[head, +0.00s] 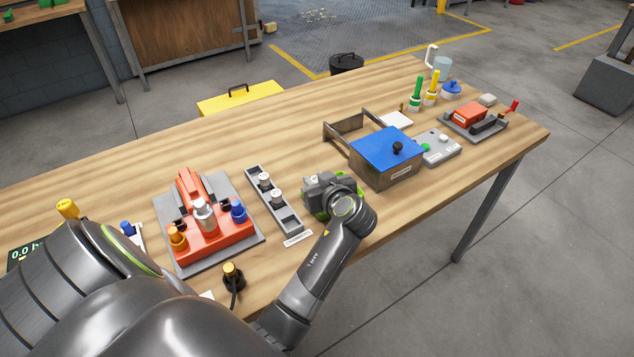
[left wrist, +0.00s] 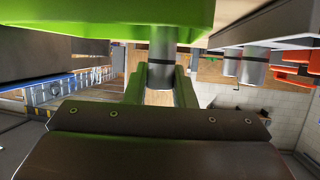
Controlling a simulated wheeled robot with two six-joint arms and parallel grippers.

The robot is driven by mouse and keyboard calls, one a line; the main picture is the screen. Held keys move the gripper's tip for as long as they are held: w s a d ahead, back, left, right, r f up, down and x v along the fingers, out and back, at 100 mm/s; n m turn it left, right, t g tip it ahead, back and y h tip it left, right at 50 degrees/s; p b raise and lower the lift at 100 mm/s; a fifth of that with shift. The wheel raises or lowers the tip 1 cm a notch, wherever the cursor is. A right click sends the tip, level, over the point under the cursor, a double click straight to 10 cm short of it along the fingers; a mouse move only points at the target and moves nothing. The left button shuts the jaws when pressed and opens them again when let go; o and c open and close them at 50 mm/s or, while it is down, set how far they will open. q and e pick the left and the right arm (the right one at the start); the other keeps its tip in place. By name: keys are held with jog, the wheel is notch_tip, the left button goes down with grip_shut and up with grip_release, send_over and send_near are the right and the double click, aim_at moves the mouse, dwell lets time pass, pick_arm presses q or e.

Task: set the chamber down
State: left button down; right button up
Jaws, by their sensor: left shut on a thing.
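My left gripper (head: 328,193) is over the front part of the bench, between the narrow grey rack (head: 254,187) and the blue-lidded metal box (head: 383,177). In the left wrist view its green fingers (left wrist: 160,88) are shut on a grey metal cylinder with a dark band, which looks like the chamber (left wrist: 162,52). In the head view the gripper hides this chamber, and I cannot tell whether it touches the bench. Two similar pieces with pale tops (head: 264,180) stand upright in the rack. My right gripper is not in view.
An orange device (head: 207,245) with coloured knobs sits on a grey plate left of the rack. A black post with a yellow top (head: 232,275) stands near the front edge. A button panel (head: 438,147) and a grey tray (head: 490,133) lie right. Bare wood lies behind the rack.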

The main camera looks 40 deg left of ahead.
pick_arm(q)
jog(key=shift+f, duration=0.6)
jog(key=c, duration=1.2)
grip_release()
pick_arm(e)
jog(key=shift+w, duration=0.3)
